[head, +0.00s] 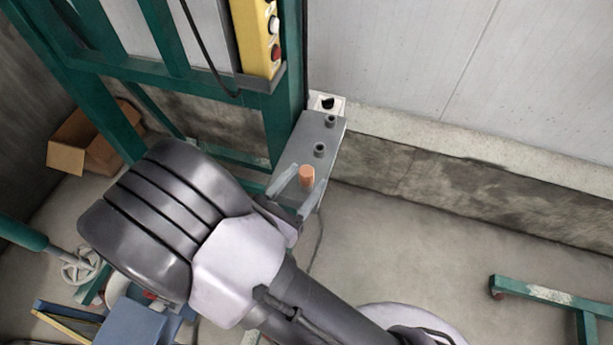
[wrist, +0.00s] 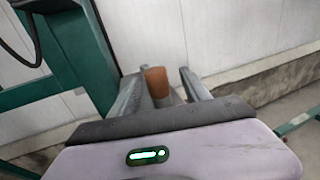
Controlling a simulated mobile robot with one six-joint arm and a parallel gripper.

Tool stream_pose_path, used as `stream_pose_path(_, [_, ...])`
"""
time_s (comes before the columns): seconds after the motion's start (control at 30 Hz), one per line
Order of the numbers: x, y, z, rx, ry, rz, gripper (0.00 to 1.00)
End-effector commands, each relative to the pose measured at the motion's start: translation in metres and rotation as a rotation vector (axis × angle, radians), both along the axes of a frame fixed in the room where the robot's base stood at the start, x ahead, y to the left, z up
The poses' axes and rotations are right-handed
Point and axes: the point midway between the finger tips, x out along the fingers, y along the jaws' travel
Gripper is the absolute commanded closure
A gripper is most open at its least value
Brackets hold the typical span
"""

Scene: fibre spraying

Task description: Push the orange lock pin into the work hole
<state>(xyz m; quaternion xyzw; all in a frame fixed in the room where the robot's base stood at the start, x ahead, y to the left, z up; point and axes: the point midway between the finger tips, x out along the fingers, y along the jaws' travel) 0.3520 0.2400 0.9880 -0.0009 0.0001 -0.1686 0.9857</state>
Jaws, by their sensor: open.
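The orange lock pin (head: 307,176) stands upright near the front end of a grey plate (head: 334,138) fixed to the green frame. My gripper (head: 300,186) is open, with one finger on each side of the pin. In the wrist view the orange pin (wrist: 156,80) shows between the two grey fingers (wrist: 160,84), closer to the left one. I cannot tell whether a finger touches it. Two dark round holes or collars (head: 319,150) sit further back on the plate. Which of them is the work hole I cannot tell. The pin's lower end is hidden.
A green steel frame (head: 283,130) with a yellow button box (head: 256,38) stands beside the plate. A pale wall lies behind. A cardboard box (head: 90,140) sits at left, and a green stand (head: 545,293) at lower right. The floor to the right is mostly clear.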

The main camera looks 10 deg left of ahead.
Motion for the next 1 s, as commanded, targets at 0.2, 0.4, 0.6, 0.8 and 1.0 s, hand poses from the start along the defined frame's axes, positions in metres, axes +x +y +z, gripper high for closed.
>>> stream_pose_path(0.2, [0.040,-0.010,0.004,0.004,-0.001,-0.005,0.45])
stream_pose_path(0.4, [0.050,-0.013,0.007,0.002,-0.001,-0.002,0.45])
stream_pose_path(0.6, [0.050,-0.013,0.007,0.002,-0.001,-0.001,0.64])
stream_pose_path(0.8, [0.050,-0.013,0.007,0.002,-0.001,-0.002,1.00])
stream_pose_path(1.0, [0.050,-0.013,0.007,0.002,-0.001,-0.002,1.00])
